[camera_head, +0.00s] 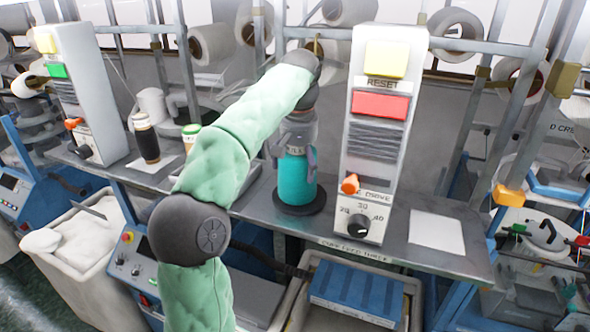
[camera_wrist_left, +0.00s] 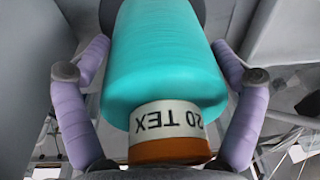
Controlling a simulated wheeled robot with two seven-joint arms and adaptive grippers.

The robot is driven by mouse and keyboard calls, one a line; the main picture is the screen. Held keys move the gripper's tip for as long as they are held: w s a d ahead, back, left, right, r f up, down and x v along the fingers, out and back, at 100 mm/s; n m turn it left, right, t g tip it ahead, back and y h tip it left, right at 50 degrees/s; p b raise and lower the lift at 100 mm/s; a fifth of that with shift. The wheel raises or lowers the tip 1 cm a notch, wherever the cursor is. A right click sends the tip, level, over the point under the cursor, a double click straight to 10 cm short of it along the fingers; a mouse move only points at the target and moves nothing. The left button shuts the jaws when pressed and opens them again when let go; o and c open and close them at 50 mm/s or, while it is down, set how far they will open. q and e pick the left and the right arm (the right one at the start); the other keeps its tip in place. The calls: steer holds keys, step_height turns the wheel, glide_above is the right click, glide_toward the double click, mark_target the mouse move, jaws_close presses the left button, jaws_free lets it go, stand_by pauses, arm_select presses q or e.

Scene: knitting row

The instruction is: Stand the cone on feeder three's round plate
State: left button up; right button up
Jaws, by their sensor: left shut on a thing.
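The turquoise cone (camera_head: 296,178) is upright, wide end down, over a round black plate (camera_head: 312,208) on the grey shelf, left of the tall control box. Its base looks on the plate or just above it; I cannot tell which. In the left wrist view the cone (camera_wrist_left: 170,55) shows a white "20 TEX" band and an orange-brown end. My left gripper (camera_head: 292,155) comes from above and is shut on the cone, a lavender finger on each side. The dark plate edge (camera_wrist_left: 108,14) shows beyond the cone's base. My right gripper is not in view.
The control box (camera_head: 374,135) with yellow and red buttons and a knob stands close right of the cone. A white card (camera_head: 436,233) lies farther right. A dark cone (camera_head: 146,140) and a green-topped one (camera_head: 191,134) stand left. Blue and white bins sit below the shelf.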

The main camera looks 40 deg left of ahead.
arm_select(q)
steer(key=shift+w+a, duration=0.1)
steer(key=shift+w+d+f, duration=0.1)
steer(key=shift+w+d, duration=0.1)
steer(key=shift+w, duration=0.2)
steer(key=o, duration=1.1)
steer(key=shift+d, duration=0.1)
steer(key=shift+c, duration=0.2)
steer(key=shift+s, duration=0.3)
steer(key=shift+w+r, duration=0.2)
steer(key=r, duration=0.2)
steer(key=r+p, duration=0.1)
steer(key=r, duration=0.1)
steer(key=s+r+p, duration=0.1)
steer(key=r, duration=0.2)
steer(key=shift+d+r, duration=0.1)
steer(key=shift+d, duration=0.2)
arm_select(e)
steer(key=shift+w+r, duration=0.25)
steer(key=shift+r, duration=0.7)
